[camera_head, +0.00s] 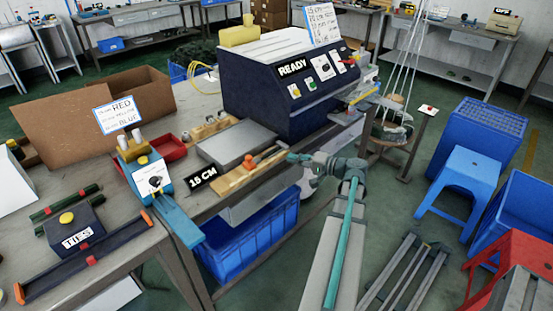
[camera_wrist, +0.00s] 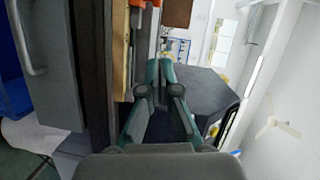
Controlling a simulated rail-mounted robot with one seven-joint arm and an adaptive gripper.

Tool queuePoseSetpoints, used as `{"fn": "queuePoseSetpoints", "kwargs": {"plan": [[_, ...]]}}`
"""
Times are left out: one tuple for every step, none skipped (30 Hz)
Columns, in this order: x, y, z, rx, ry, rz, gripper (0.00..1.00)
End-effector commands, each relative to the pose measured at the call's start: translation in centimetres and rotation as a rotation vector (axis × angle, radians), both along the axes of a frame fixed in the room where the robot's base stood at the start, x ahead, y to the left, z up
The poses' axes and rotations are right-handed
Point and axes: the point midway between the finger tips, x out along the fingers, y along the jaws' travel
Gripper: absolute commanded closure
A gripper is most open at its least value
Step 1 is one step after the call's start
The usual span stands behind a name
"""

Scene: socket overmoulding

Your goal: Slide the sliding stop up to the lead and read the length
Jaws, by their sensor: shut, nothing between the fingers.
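A wooden measuring board (camera_head: 236,184) lies at the front edge of the bench behind the "15 CM" sign (camera_head: 201,179). A small orange piece (camera_head: 249,162) sits on it; I cannot tell whether this is the sliding stop. The lead cannot be made out. My gripper (camera_head: 290,157) is shut and empty at the right end of the board. In the wrist view, my gripper (camera_wrist: 160,68) has its fingertips together beside the wooden board (camera_wrist: 120,55), with an orange piece (camera_wrist: 137,4) beyond them. Contact cannot be told.
The dark "READY" machine (camera_head: 270,95) stands close behind my gripper. A grey flat box (camera_head: 237,145) lies behind the board. A blue stand (camera_head: 148,175) with a card is to the left. A blue crate (camera_head: 250,240) is below the bench. Floor to the right holds blue stools (camera_head: 470,175).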

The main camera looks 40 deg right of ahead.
Motion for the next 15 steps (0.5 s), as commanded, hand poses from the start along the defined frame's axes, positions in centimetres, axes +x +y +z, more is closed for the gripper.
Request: {"fn": "queuePoseSetpoints", "kwargs": {"plan": [[0.5, 0.1, 0.0, 0.000, 0.000, 0.002, 1.00], [0.8, 0.2, -0.1, 0.000, 0.001, 0.002, 1.00], [1.2, 0.4, -0.1, 0.000, 0.001, 0.002, 1.00], [1.7, 0.6, -0.2, -0.001, 0.002, 0.002, 1.00], [2.1, 0.7, -0.2, 0.000, 0.003, 0.003, 1.00], [2.8, 0.9, -0.3, 0.001, 0.003, 0.004, 1.00], [3.3, 1.1, -0.4, 0.000, 0.003, 0.003, 1.00], [3.9, 1.3, -0.5, 0.001, 0.004, 0.003, 1.00], [4.6, 1.6, -0.6, 0.001, 0.004, 0.003, 1.00], [5.2, 1.7, -0.6, 0.001, 0.004, 0.003, 1.00], [5.8, 1.9, -0.7, 0.001, 0.004, 0.003, 1.00], [6.5, 2.2, -0.8, 0.001, 0.004, 0.003, 1.00], [7.1, 2.4, -0.9, 0.001, 0.004, 0.003, 1.00], [7.6, 2.5, -0.9, 0.001, 0.004, 0.003, 1.00], [8.3, 2.7, -1.0, 0.002, 0.003, 0.003, 1.00]]}}
